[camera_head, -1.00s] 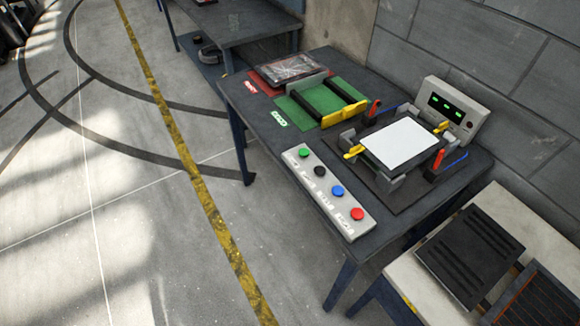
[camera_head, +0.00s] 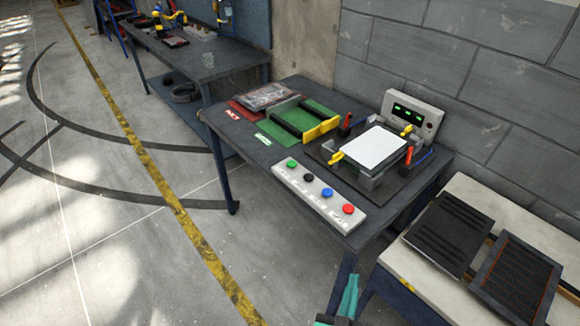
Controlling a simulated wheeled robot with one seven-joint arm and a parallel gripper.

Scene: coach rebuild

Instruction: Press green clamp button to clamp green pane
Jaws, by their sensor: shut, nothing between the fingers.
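The green button (camera_head: 292,164) is at the far left end of a pale button panel (camera_head: 332,212) on the near edge of the table. A white-looking pane (camera_head: 374,148) lies flat in a fixture with yellow and red clamp parts (camera_head: 409,154); I see no green tint on it. I cannot tell whether the clamps touch the pane. My gripper (camera_head: 352,282), teal, shows at the bottom edge, below and in front of the table, apart from the panel. It is shut and empty; its rear is cut off by the frame.
Black (camera_head: 307,177), blue (camera_head: 326,192) and red (camera_head: 348,209) buttons share the panel. A display box (camera_head: 411,115) with green lights stands behind the fixture. A green mat with a rack (camera_head: 305,122) is to the left. A bench with dark panels (camera_head: 447,236) stands at right.

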